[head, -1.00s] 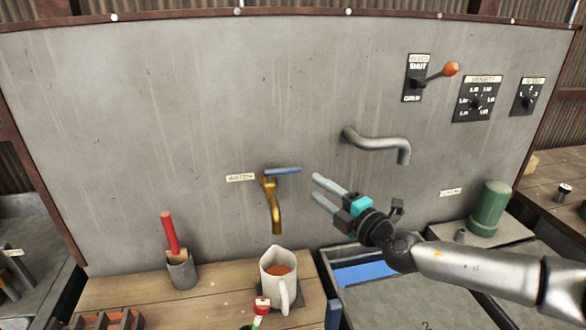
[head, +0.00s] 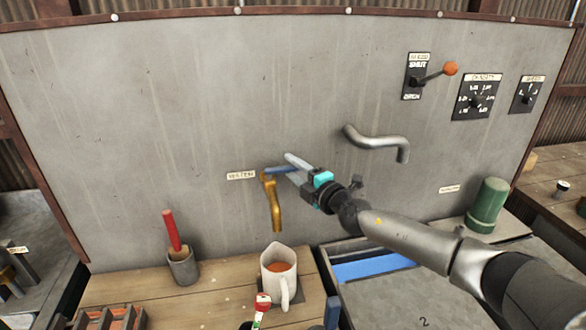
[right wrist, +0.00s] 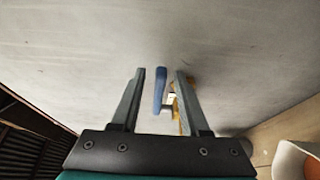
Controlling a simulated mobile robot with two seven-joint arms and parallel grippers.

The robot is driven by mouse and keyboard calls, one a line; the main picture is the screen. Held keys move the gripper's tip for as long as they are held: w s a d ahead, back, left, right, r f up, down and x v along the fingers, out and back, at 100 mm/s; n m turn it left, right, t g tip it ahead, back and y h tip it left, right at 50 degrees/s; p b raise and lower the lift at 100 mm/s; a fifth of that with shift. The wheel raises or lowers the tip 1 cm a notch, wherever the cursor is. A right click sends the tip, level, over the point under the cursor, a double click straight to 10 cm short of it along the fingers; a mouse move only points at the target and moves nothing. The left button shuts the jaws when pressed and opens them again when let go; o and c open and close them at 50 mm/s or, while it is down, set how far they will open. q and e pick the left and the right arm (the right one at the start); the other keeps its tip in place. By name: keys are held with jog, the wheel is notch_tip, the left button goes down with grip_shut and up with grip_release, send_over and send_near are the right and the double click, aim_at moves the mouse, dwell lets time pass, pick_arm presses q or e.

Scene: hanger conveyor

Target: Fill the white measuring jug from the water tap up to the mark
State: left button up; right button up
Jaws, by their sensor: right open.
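No mark is readable. The tap's blue lever (head: 277,169) points right along the wall. My right gripper (head: 287,165) is open at the lever, coming from the right. In the right wrist view the blue lever (right wrist: 160,88) lies between the two fingers, with gaps on both sides. The jug's edge (right wrist: 297,160) shows at lower right. My left gripper is out of view.
A grey pot with a red-handled tool (head: 182,265) stands left of the jug. A small red, white and green item (head: 262,303) is in front of it. A grey pipe spout (head: 378,142) sticks out at right. A shut/open lever (head: 435,75) and dials sit higher on the wall.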

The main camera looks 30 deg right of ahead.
jog(key=shift+w, duration=0.15)
grip_shut()
dwell(0.4)
dwell(1.0)
